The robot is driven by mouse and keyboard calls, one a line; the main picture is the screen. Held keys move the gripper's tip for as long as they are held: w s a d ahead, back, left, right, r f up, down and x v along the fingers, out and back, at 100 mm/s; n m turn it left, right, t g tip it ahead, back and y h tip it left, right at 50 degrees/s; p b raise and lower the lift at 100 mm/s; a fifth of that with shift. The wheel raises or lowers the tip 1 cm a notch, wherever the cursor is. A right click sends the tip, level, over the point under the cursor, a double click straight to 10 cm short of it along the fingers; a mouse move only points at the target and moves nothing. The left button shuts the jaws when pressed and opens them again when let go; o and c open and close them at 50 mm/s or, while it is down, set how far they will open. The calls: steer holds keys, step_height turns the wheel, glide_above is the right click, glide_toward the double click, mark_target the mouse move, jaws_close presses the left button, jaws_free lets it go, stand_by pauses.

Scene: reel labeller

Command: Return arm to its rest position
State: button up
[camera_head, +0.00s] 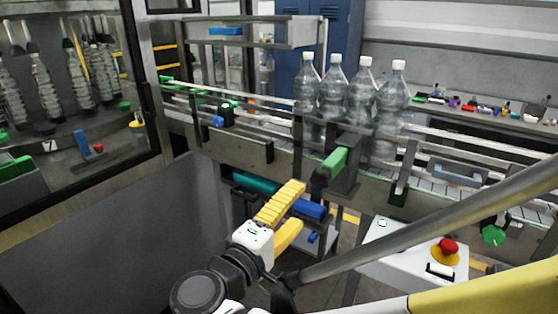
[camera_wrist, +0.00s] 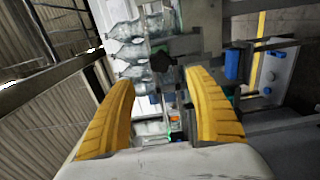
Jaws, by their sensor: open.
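My arm (camera_head: 205,290) reaches up from the bottom of the head view. My gripper (camera_head: 299,207) has two yellow ribbed fingers and is in front of the conveyor, lower in the picture than the bottles. In the wrist view my gripper (camera_wrist: 158,80) shows its fingers spread apart with nothing held between them. Several clear bottles with white caps (camera_head: 362,95) stand upright on the conveyor (camera_head: 275,145). In the wrist view the bottles (camera_wrist: 125,50) appear sideways beyond the fingers. The contact between the gripper and the parts behind it cannot be judged.
A dark diagonal bar (camera_head: 420,225) crosses the right side of the head view. A control box (camera_head: 405,262) with a red emergency button (camera_head: 447,246) stands at lower right. A glass-fronted machine (camera_head: 75,90) is at left. A green-and-black block (camera_head: 338,163) sits on the conveyor's front.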

steer(key=s+d+f+m+g+y, duration=0.2)
steer(key=d+f+g, duration=0.15)
steer(key=d, duration=0.35)
steer(key=s+d+f+m+g+y, duration=0.2)
steer(key=d+f+g, duration=0.1)
steer(key=d+f, duration=0.25)
steer(key=s+f+m+y, duration=0.1)
steer(key=s+m+y, duration=0.5)
steer(key=s, duration=0.1)
steer(key=shift+s+d+f+m+g+y, duration=0.3)
steer(key=shift+s+f+m+g, duration=0.1)
steer(key=shift+g, duration=0.05)
stand_by(1.9)
